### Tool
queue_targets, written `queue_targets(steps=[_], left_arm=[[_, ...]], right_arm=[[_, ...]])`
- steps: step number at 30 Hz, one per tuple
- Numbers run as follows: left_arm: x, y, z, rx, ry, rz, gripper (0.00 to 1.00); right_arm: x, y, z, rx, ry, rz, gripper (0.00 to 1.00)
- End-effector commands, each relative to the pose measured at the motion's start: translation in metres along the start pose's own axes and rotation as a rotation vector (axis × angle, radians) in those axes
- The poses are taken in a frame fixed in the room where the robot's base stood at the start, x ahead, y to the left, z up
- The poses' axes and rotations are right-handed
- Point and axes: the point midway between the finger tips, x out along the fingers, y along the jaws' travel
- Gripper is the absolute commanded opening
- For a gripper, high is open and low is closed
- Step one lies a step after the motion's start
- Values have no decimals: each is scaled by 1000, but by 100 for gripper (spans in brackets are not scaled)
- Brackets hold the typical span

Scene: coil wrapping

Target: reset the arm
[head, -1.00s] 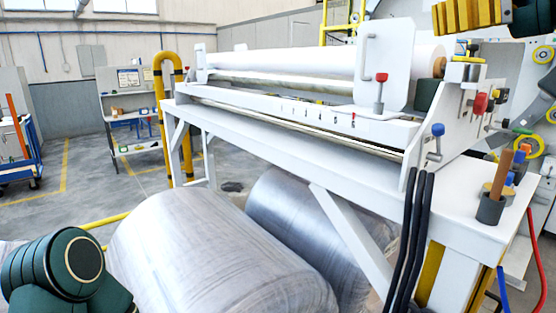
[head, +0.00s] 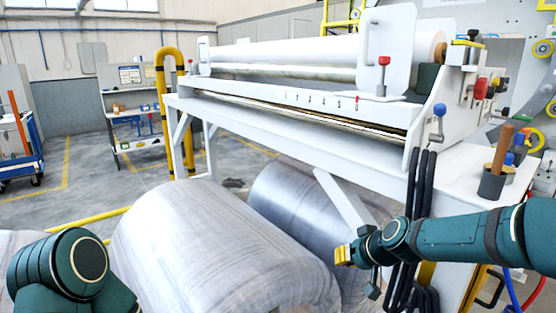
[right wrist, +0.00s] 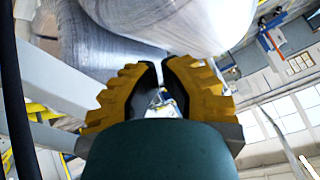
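My right gripper (head: 346,256) is in the lower right of the head view, in front of the machine's frame and the rear wrapped coil. Its yellow fingertips point left. In the right wrist view its two yellow ridged fingers (right wrist: 160,68) lie close together with a narrow gap. Nothing is seen held between them. Whether it counts as open or shut is unclear. My left arm shows at the lower left of the head view, bent, but its gripper is out of view.
A large wrapped coil (head: 215,250) lies in front and a second coil (head: 305,205) behind it, under the white wrapping machine (head: 300,115). Black hoses (head: 420,190) hang close to my right forearm. A holder with a wooden handle (head: 491,185) stands on the machine's right end.

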Motion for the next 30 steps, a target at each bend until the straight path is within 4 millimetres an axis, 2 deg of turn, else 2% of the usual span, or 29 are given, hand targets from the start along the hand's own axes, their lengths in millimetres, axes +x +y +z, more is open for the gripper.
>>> queue_targets(steps=[1, 3, 5, 9, 12, 15, 18, 21, 23, 30], left_arm=[[4, -2, 1, 0, -1, -1, 47], [8, -3, 2, 0, -2, -1, 47], [11, -4, 3, 0, -3, -2, 47], [19, -7, 4, 1, -5, -3, 47], [24, -9, 5, 1, -6, -3, 47], [29, -10, 6, 2, -8, -4, 47], [32, -11, 7, 2, -9, -5, 47], [34, -12, 8, 2, -9, -5, 47], [34, -12, 8, 3, -9, -5, 47], [34, -12, 8, 3, -9, -5, 47]], right_arm=[[26, 6, 33, 25, -49, 10, 0], [53, 12, 73, 60, -100, 28, 0], [74, 16, 109, 89, -143, 42, 0], [110, 21, 200, 152, -246, 67, 0], [126, 20, 265, 196, -318, 81, 0], [132, 16, 323, 235, -380, 88, 0], [131, 11, 365, 268, -425, 91, 0], [128, 7, 391, 289, -453, 92, 0], [127, 6, 399, 298, -461, 93, 0], [126, 5, 403, 302, -465, 93, 0]])
